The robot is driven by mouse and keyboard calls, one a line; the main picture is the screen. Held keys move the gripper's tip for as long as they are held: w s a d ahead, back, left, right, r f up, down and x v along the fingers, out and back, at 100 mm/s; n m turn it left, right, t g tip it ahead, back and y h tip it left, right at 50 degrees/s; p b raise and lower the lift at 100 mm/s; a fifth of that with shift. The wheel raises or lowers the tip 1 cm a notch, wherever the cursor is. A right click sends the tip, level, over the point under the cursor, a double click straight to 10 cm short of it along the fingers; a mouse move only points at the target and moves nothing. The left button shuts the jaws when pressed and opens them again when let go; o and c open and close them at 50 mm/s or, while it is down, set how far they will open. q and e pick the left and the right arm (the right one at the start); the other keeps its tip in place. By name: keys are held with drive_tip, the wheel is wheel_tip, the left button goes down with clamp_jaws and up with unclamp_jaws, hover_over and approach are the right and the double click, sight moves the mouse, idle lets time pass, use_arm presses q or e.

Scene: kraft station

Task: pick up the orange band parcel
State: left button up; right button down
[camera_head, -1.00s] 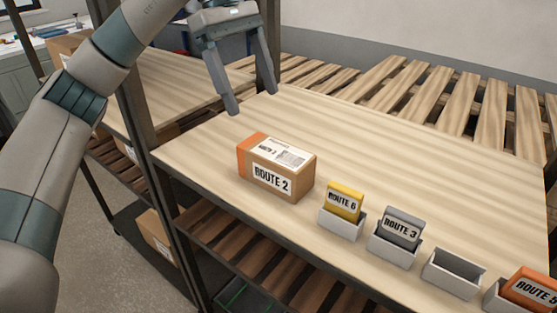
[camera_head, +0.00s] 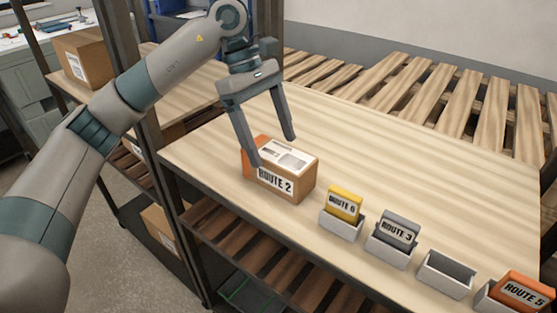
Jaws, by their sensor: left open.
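The orange band parcel (camera_head: 295,185) is a brown box with an orange band at its left end, a white label on top and a "ROUTE 2" label on its front. It stands on the wooden table top (camera_head: 400,150). My left gripper (camera_head: 275,150) is open and empty, pointing down at the parcel. One finger shows in front of the parcel's left front, the other above its back edge. The near finger hides part of the orange band and front. I cannot tell whether the fingers touch the box. My right gripper is not in view.
Right of the parcel, along the front edge, stand small white holders with a yellow "ROUTE 6" card (camera_head: 344,205), a grey "ROUTE 3" card (camera_head: 399,229) and an orange "ROUTE 5" card (camera_head: 523,291). One holder (camera_head: 446,274) is empty. A dark shelf post (camera_head: 148,110) stands left.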

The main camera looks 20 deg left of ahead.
sight(278, 153)
use_arm(q)
drive_tip(key=shift+x, duration=1.2)
drive_tip(key=shift+p, duration=0.4)
drive_tip(key=shift+s+d+f+p, duration=0.25)
drive_tip(key=shift+d+f+p, duration=0.4)
drive_tip(key=shift+p, duration=0.35)
drive_tip(key=shift+p+x, duration=0.6)
drive_tip(key=shift+x, duration=0.45)
drive_tip(key=shift+d+f, duration=0.2)
drive_tip(key=shift+f, duration=0.45)
drive_tip(key=c, duration=1.4)
